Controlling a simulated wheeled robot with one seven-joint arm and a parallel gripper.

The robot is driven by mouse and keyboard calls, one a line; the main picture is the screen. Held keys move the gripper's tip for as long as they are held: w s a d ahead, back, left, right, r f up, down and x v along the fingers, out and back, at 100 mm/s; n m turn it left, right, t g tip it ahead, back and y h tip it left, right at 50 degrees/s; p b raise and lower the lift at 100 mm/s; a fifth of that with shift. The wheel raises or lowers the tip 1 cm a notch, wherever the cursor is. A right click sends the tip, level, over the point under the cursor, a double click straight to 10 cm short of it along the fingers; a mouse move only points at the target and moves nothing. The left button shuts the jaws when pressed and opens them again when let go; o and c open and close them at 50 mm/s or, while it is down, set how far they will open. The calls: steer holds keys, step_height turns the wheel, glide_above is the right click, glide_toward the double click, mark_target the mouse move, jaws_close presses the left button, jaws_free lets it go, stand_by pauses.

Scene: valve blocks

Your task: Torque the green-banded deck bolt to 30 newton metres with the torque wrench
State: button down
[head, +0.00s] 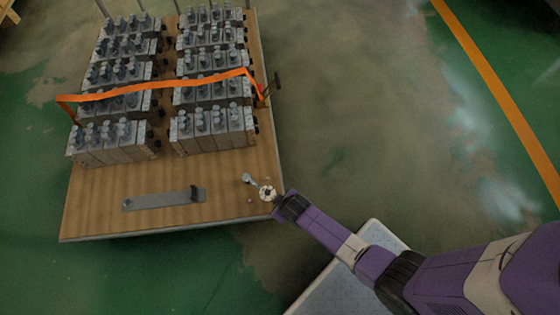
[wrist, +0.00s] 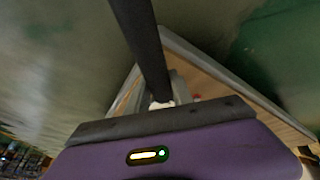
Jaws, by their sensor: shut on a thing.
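My gripper (head: 274,194) is at the front right corner of the wooden deck (head: 100,212), low over it. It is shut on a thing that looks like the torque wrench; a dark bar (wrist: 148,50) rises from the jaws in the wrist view. A whitish round piece (head: 267,192) with dark marks shows at the fingertips, too small to name surely. A small grey bolt-like piece (head: 248,179) is just left of it. I cannot make out a green band on any bolt, and the contact under the gripper is hidden.
Two rows of grey valve blocks (head: 212,128) stand on the deck under an orange strap (head: 165,86). A flat grey plate (head: 160,199) with a dark knob lies at the front. The deck's front edge is near; open floor (head: 370,110) lies right.

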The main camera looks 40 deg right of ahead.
steer(key=shift+w+d+r, duration=0.1)
steer(key=shift+w+d+n+y+p, duration=0.2)
steer(key=shift+d+n, duration=0.25)
steer(key=shift+d, duration=0.15)
steer(key=shift+w+d+n+y+p, duration=0.1)
steer(key=shift+d+n+p, duration=0.1)
steer(key=shift+d+n, duration=0.3)
step_height(320, 180, up, 7)
steer(key=p, duration=0.6)
steer(key=shift+p, duration=0.3)
